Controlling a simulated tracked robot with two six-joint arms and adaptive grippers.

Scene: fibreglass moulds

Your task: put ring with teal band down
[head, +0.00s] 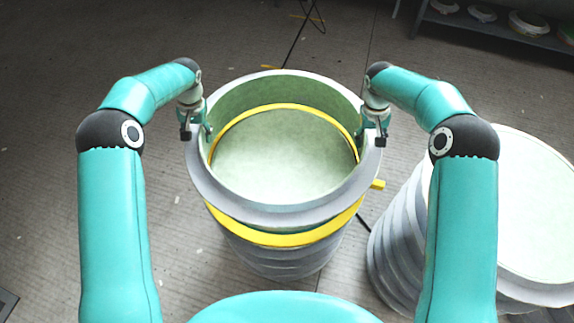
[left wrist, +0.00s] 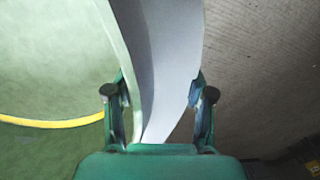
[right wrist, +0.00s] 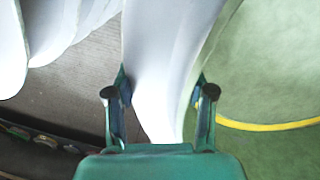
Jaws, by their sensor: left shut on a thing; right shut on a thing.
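A large pale grey ring (head: 275,213) is held level over a round grey stack (head: 278,262) in the head view. A yellow band (head: 285,240) circles the stack just below the ring and also shows through the ring's opening. I cannot clearly make out a teal band on the ring. My left gripper (head: 197,132) is shut on the ring's left wall, which runs between its fingers in the left wrist view (left wrist: 165,60). My right gripper (head: 373,133) is shut on its right wall, also seen in the right wrist view (right wrist: 160,60). Whether the ring touches the stack is unclear.
A second ribbed grey stack (head: 400,250) with a pale green top (head: 535,205) stands close on the right. A yellow tab (head: 378,184) sticks out at the first stack's right. A shelf (head: 490,32) is at the back right.

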